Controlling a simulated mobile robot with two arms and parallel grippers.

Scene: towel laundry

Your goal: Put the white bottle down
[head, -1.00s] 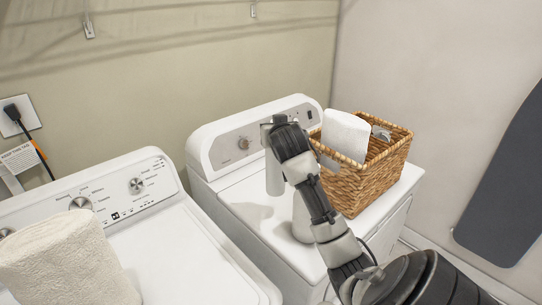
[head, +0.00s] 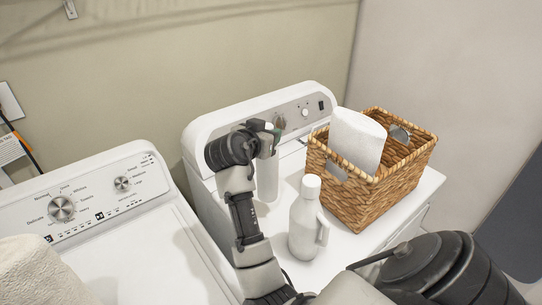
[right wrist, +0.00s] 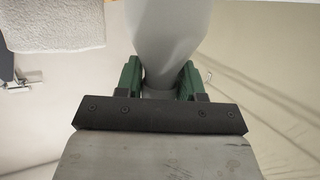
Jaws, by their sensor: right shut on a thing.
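My right gripper (head: 270,133) is shut on a white bottle (head: 267,178) and holds it upright by its top, over the back of the right-hand machine's white top (head: 345,228). I cannot tell whether its base touches that top. In the right wrist view the green fingers (right wrist: 160,82) are closed around the neck of the held bottle (right wrist: 168,35). Another white bottle (head: 304,225), with a cap and a side handle, stands upright on the machine, nearer and to the right of the held one. My left gripper is not in view.
A wicker basket (head: 372,205) holding a white towel (head: 356,140) stands at the right of the same machine. The control panel (head: 300,112) rises behind. At left, another white machine (head: 140,240) carries a white towel (head: 35,272).

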